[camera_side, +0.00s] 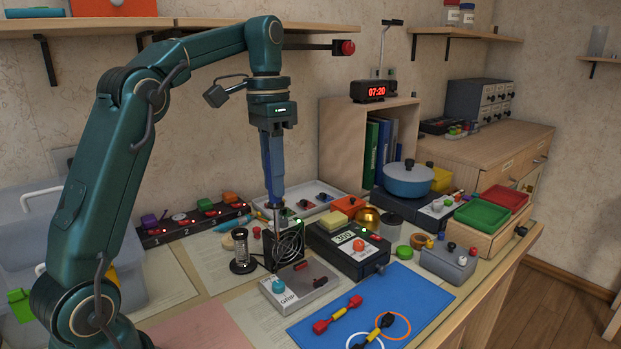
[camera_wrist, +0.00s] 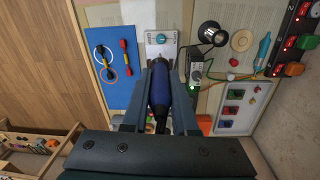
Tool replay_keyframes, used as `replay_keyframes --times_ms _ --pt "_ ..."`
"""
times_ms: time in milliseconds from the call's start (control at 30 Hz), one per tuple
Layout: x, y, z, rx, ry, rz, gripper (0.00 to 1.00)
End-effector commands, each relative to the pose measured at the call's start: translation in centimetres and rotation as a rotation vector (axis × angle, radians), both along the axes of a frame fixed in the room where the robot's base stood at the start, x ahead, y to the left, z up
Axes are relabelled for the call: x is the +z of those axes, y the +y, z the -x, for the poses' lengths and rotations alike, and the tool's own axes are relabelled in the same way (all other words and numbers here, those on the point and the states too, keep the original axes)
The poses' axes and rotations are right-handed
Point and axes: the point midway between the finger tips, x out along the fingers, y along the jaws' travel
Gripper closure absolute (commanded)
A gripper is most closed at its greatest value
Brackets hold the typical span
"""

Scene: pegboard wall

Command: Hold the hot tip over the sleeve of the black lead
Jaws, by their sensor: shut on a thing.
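My gripper (camera_side: 275,188) points down and is shut on a dark blue-handled tool (camera_wrist: 160,88), which shows between the fingers in the wrist view. The tool's narrow lower end hangs just above or behind the black fan box; I cannot tell whether they touch. The black lead (camera_side: 374,332), with black ends and a yellow sleeve, lies on the blue mat (camera_side: 415,290), across the orange and white rings. It also shows in the wrist view (camera_wrist: 105,62). A red-ended lead (camera_side: 338,313) with a yellow middle lies beside it. The gripper is well left of and behind both leads.
The fan box (camera_side: 287,246) stands below my gripper. An hourglass-shaped stand (camera_side: 242,252) is to the left. The air above the mat is clear.

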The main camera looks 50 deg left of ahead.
Motion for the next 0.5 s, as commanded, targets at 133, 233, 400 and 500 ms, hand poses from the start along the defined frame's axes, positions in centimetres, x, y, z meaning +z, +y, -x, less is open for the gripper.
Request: replay_keyframes --times_ms 133,233,400,500 --pt "-0.2 -2.7 0.5 0.007 0.001 0.014 1.00" --pt "-0.4 -3.9 0.8 0.023 0.002 0.021 1.00" --pt "-0.9 -5.9 1.2 0.066 0.005 0.040 1.00" --pt "-1.3 -7.1 0.8 0.114 0.005 0.057 1.00"
